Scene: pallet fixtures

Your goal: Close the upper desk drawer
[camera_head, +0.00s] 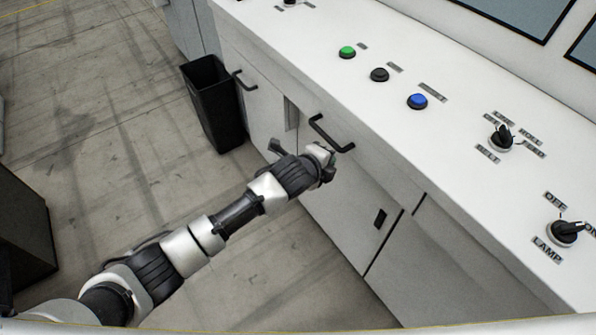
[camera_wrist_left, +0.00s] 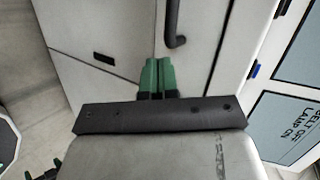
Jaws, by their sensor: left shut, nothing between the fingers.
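The upper desk drawer (camera_head: 366,168) is a light grey front under the white desk top, with a dark bar handle (camera_head: 331,134). A narrow side face shows at its left end, so its front stands slightly out from the panel to the left. My left gripper (camera_head: 329,163) is at the drawer front, just below the handle. In the left wrist view its green fingers (camera_wrist_left: 158,76) are together and empty, pointing at the drawer front (camera_wrist_left: 198,55) beside the handle (camera_wrist_left: 174,24). I cannot tell whether the fingertips touch the front.
A lower door with a dark recessed pull (camera_head: 380,218) is below the drawer. A black bin (camera_head: 214,103) stands to the left, near another handle (camera_head: 244,80). The white desk top (camera_head: 330,25) carries buttons and knobs. The floor (camera_head: 110,130) left of the arm is mostly clear.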

